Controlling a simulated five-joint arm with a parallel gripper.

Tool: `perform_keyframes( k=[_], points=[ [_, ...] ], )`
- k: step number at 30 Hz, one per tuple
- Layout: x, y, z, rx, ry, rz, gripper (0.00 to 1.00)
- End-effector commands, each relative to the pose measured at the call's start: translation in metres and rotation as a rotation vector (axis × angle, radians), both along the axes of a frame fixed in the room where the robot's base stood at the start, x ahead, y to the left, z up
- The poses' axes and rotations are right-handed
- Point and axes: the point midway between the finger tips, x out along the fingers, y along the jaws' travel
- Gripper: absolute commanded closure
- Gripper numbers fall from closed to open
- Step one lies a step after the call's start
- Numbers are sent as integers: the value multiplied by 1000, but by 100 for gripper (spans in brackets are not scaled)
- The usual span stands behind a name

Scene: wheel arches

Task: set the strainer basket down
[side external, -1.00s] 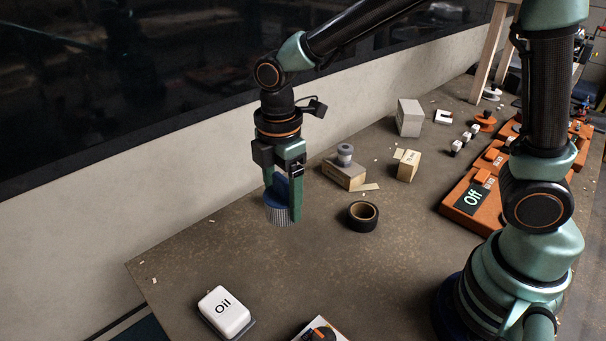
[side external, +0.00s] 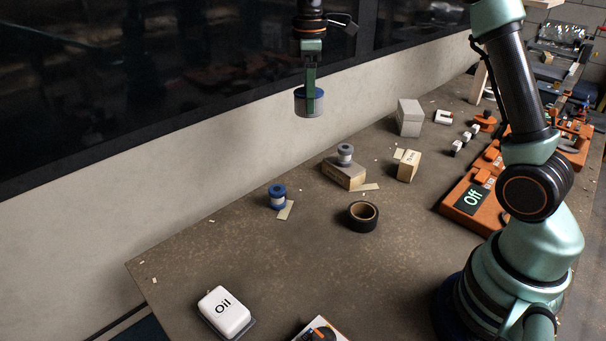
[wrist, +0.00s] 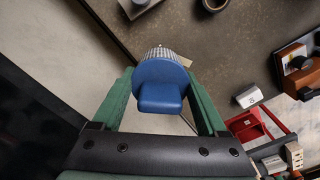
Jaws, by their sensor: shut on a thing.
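The strainer basket (side external: 300,105) has a blue top and a pale grey body. My gripper (side external: 311,95) is shut on it and holds it high in the air, in front of the pale wall behind the bench. In the wrist view, the basket (wrist: 161,72) sits between the two green fingers of the gripper (wrist: 160,84). Its blue handle tab faces the camera, and a ribbed grey edge shows beyond the blue disc. The underside of the basket is hidden.
A small blue-and-white spool (side external: 277,197) stands below on the bench (side external: 215,250). Nearby are a grey-topped spool (side external: 345,153) on a wooden block (side external: 343,175) and a black tape roll (side external: 362,216). A white "Oil" container (side external: 226,312) stands at front left. The bench's left-middle is mostly clear.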

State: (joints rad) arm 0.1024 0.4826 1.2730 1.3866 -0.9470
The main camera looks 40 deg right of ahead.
Motion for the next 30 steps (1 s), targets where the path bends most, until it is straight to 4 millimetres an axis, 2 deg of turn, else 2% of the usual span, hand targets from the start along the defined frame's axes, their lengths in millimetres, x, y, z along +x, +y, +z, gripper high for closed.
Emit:
perform_keyframes(
  k=[1, 4, 8, 12, 18, 21, 24, 30],
  points=[
    [6, -28, -1, 0, 1, -68, 80],
    [12, -77, -1, 0, 0, -187, 80],
    [10, -141, -3, 0, 1, -339, 80],
    [-3, -209, -7, 0, 1, -499, 80],
    [-35, -291, -13, 0, 0, -698, 80],
    [-51, -318, -16, 0, 1, -768, 80],
    [-62, -335, -17, -1, 0, -815, 80],
    [-71, -346, -27, 1, 2, -847, 80]
  ],
)
